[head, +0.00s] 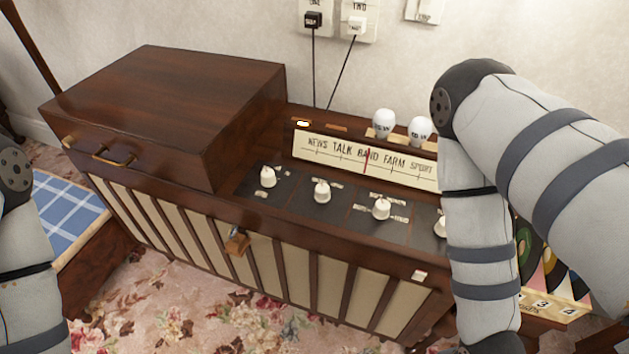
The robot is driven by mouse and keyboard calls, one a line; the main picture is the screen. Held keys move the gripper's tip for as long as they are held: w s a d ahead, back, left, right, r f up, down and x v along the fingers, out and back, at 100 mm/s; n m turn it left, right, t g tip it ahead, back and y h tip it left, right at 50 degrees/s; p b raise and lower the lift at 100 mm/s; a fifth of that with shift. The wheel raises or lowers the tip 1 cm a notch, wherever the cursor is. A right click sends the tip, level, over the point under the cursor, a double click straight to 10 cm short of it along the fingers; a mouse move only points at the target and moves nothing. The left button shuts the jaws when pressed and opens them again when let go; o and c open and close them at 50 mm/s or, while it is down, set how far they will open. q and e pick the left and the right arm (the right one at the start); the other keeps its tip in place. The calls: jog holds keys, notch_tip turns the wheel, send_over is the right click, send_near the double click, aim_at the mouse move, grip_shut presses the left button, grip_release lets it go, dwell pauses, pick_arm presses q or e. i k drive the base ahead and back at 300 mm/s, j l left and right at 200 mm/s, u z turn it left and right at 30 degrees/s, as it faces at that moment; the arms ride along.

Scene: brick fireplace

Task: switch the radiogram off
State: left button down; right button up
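The radiogram (170,90) is a dark wooden cabinet with a closed raised lid section on its left and pale slats along its front. Its sunken panel on the right holds a cream dial strip (365,160) with a red pointer near BAND. Several white knobs stand in a row below the dial, including a left knob (268,177) and a middle knob (322,192). A small white spot (302,124), perhaps a lamp, shows above the dial's left end. My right arm hides the panel's right end. My arms show at both sides, but neither gripper is in view.
Two white rounded pieces (383,123) stand behind the dial. Wall sockets (358,20) with black leads are above. A small wooden piece (237,242) and a white piece (419,275) are on the front. A blue checked cloth (65,215) lies at left. Flowered carpet (180,310) lies in front.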

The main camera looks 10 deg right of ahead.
aim_at(419, 275)
jog(key=l+z, duration=0.1)
jog(key=z, duration=0.25)
jog(key=k+l+z, duration=0.1)
jog(key=z, duration=0.3)
jog(key=l+z, duration=0.1)
jog(key=z, duration=0.25)
jog(key=k+l, duration=0.35)
jog(key=l, duration=0.15)
jog(key=k+l, duration=0.4)
jog(key=i+l+u, duration=0.05)
jog(key=l, duration=0.05)
